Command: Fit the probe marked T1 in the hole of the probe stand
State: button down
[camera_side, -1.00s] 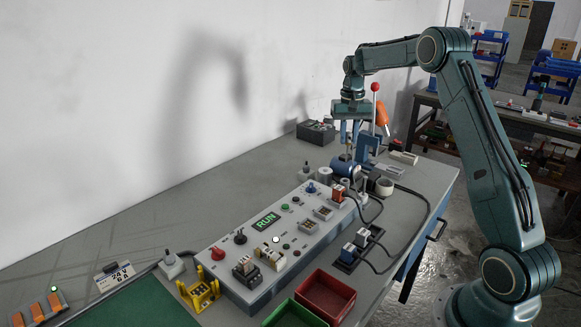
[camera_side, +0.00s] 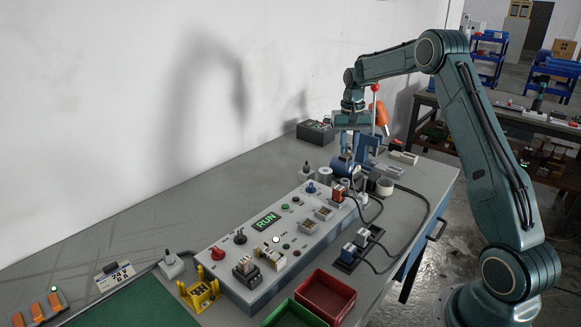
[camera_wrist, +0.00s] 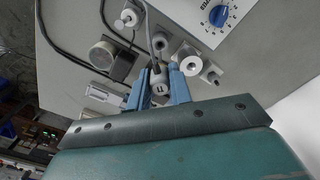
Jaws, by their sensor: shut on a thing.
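My gripper (camera_wrist: 159,90) is shut on the probe marked T1 (camera_wrist: 160,87), which sits between its blue fingers in the wrist view. A cable runs from the probe toward the top of that view. A pale cylinder (camera_wrist: 187,58) with a dark spot like a hole stands just right of the fingers; it looks like the probe stand, but I cannot be sure. It also shows in the side view (camera_side: 325,175). In the side view my gripper (camera_side: 347,158) is low over the far right part of the bench, where the blue fixture hides the probe. The probe's tip is hidden.
A control panel (camera_side: 228,257) with a green RUN display lies in front, its blue knob (camera_side: 311,187) close by. A red tray (camera_side: 325,297) stands at the front.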

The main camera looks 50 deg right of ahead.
aim_at(348, 152)
jog(key=shift+f, duration=1.6)
jog(key=shift+f, duration=2.7)
dwell(1.7)
jog(key=c, duration=1.2)
grip_release()
jog(key=shift+r, duration=0.15)
notch_tip(348, 152, up, 14)
jog(key=shift+f, duration=0.2)
